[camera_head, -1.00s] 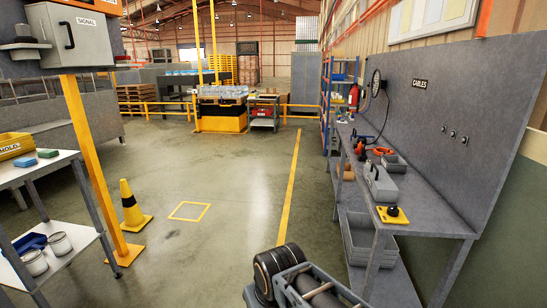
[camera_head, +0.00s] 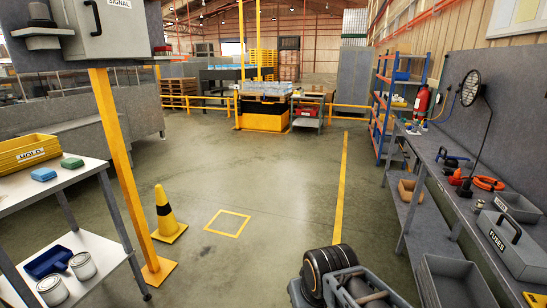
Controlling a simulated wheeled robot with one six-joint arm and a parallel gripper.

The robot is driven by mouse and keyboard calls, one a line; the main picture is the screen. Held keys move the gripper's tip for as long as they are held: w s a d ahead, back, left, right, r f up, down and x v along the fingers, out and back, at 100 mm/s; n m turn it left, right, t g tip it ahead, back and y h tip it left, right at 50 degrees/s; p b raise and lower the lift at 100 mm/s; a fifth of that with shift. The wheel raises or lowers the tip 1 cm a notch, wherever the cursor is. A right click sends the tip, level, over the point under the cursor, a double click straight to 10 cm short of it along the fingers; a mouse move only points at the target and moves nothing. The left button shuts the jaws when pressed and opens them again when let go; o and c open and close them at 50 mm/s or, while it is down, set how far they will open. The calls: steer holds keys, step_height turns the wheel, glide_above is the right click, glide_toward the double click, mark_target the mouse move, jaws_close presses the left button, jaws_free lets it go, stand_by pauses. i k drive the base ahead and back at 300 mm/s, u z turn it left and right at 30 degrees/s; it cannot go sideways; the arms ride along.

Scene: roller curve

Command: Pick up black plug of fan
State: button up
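A round black fan-like head (camera_head: 470,88) on a thin dark stem stands at the back of the grey workbench (camera_head: 438,210), at the right. Small black items (camera_head: 452,159) lie on the bench near the foot of the stem. I cannot tell whether one of them is the fan's plug. Part of my own arm (camera_head: 340,279) shows at the bottom centre. My gripper's fingertips do not show, and the arm is well apart from the bench items.
An orange cable coil (camera_head: 489,184), a grey FUSES box (camera_head: 511,246) and a grey tray (camera_head: 517,207) are on the bench. Grey bins (camera_head: 455,282) sit below. A blue shelf rack (camera_head: 392,105) stands beyond. A yellow cone (camera_head: 167,215) and post (camera_head: 124,165) stand left. The middle floor is clear.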

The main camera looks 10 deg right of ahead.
mark_target(467, 185)
steer(key=z, duration=0.25)
steer(key=i, duration=2.45)
steer(key=z, duration=1.25)
steer(key=i, duration=1.25)
steer(key=z, duration=1.7)
steer(key=i, duration=0.7)
steer(key=z, duration=0.45)
